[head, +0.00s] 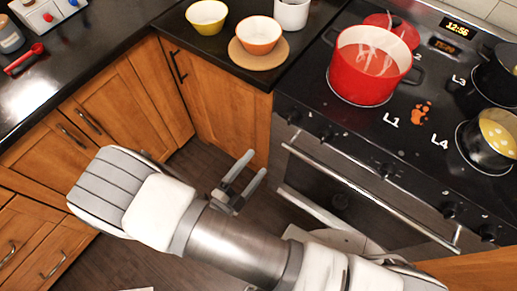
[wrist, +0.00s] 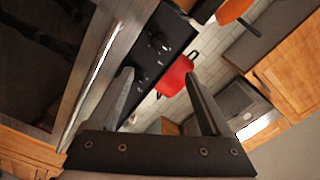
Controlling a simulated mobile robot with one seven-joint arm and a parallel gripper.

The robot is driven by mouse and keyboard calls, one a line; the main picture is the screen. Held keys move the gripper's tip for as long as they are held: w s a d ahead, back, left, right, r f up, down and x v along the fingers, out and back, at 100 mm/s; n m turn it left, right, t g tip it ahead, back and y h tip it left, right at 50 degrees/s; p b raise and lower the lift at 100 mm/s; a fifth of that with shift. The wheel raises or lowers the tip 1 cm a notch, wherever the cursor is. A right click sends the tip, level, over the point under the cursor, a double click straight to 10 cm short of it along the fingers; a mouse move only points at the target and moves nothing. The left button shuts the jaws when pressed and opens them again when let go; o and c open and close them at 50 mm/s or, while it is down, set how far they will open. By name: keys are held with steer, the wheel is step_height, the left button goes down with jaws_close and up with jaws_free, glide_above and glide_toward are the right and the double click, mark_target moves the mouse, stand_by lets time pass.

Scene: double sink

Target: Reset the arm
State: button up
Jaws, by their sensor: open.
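My gripper (head: 242,181) hangs over the floor in front of the corner cabinets and the oven, below counter height. Its two fingers are apart with nothing between them in the head view. In the wrist view my gripper (wrist: 160,88) also shows spread fingers, with the red pot (wrist: 175,77) seen far beyond them, not held. My arm stretches across the lower part of the head view and bends at the left.
The red pot (head: 352,87) stands on the black stove (head: 385,135); a black pot (head: 475,150) is at right. A yellow bowl (head: 207,27) and an orange bowl (head: 259,48) on a round board are on the counter. The oven handle (head: 360,190) juts out near my gripper.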

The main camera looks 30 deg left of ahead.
steer(key=w+d+r+m+g+h, duration=0.45)
steer(key=d+r+m+g, duration=0.35)
steer(key=m, duration=0.7)
steer(key=w+d+r+m+g+h, duration=0.3)
steer(key=w+d+r+m+g, duration=0.35)
steer(key=d+r+m, duration=0.65)
steer(key=s+d+r+m+t+y, duration=0.1)
steer(key=d+r+m+y, duration=0.3)
steer(key=m, duration=1.1)
steer(key=s+d+r+m+t+y, duration=0.1)
steer(key=s+d+r+m+y, duration=0.3)
steer(key=m, duration=1.2)
step_height(320, 180, up, 4)
steer(key=d+y, duration=0.1)
steer(key=d, duration=0.1)
steer(key=shift+s+d, duration=0.2)
steer(key=shift+d, duration=0.2)
